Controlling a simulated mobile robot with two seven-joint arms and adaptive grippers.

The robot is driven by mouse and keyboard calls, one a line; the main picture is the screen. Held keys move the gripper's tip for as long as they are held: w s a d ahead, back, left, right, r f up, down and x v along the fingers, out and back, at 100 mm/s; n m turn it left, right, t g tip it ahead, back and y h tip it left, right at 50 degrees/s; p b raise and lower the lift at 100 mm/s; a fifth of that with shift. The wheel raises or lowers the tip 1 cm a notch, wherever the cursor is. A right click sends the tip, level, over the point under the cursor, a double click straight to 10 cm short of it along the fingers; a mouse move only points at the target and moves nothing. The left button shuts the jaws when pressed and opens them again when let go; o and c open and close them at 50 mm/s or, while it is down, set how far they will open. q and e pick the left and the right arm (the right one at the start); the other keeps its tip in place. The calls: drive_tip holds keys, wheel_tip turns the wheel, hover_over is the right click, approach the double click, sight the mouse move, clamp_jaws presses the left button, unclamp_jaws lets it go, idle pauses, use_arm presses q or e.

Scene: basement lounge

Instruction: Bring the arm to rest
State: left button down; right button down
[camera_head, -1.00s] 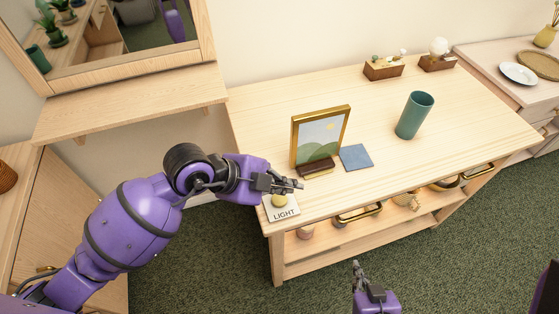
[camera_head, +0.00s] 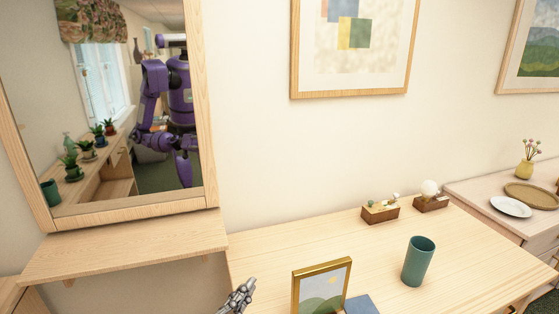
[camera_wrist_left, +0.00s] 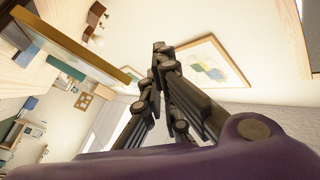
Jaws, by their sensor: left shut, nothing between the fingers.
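My left gripper (camera_head: 248,285) shows at the bottom edge of the head view, left of the gold picture frame (camera_head: 322,268). Only its fingers are visible there; the rest of the left arm is cut off. In the left wrist view my left gripper (camera_wrist_left: 160,46) has its fingertips together with nothing between them. It is apart from the things around it. My right gripper is not in view.
The wooden table (camera_head: 290,243) holds a teal cup (camera_head: 418,262), a blue square (camera_head: 361,305) and two small wooden blocks with ornaments at the back. A wooden shelf (camera_head: 130,250) under a mirror (camera_head: 110,110) is at the left. The mirror reflects my purple body.

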use_arm(q)
drive_tip(key=s+a+f+n+g+y, duration=0.1)
drive_tip(key=s+a+f+n+y, duration=0.15)
drive_tip(key=f, duration=0.35)
drive_tip(key=s+a+f+n+g+y, duration=0.1)
drive_tip(key=a+f+n+y, duration=0.25)
drive_tip(key=f, duration=0.25)
drive_tip(key=s+a+f+n+g+y, duration=0.1)
drive_tip(key=s+a+f+n+g, duration=0.2)
drive_tip(key=s+f, duration=0.6)
drive_tip(key=s+a+f+n+g+y, duration=0.1)
drive_tip(key=s+a+f+n+g, duration=0.2)
drive_tip(key=s+f, duration=0.7)
drive_tip(key=s, duration=0.4)
drive_tip(key=shift+g, duration=0.3)
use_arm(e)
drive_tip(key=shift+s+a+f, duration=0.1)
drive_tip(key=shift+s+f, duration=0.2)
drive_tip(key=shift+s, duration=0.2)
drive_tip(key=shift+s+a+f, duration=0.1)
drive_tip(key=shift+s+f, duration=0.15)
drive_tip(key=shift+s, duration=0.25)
use_arm(q)
drive_tip(key=shift+f, duration=0.1)
